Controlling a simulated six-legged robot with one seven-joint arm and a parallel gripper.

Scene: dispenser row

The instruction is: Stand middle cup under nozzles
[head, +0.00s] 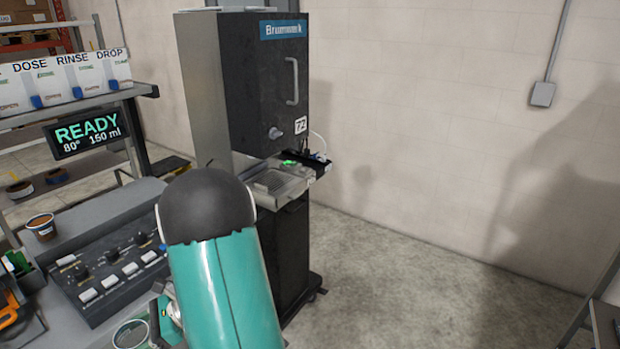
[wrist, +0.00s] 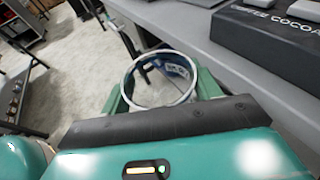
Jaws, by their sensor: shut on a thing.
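My gripper (wrist: 160,92) is shut on a cup (wrist: 163,64), with a green finger on either side of it. The cup has a pale round rim, and I look into its open top in the wrist view. A cup rim (head: 131,334) at the bottom of the head view, beside my arm, appears to be the same cup. The tall black dispenser (head: 265,85) stands well beyond it. Its steel tray (head: 277,186) lies low at the front and looks empty. I cannot clearly make out the nozzles. My arm hides part of the dispenser's lower left.
A brown-filled cup (head: 41,228) stands on the grey counter at the left. A button panel (head: 115,270) lies between it and my arm. A READY display (head: 88,132) hangs from a shelf behind. The floor right of the dispenser is clear.

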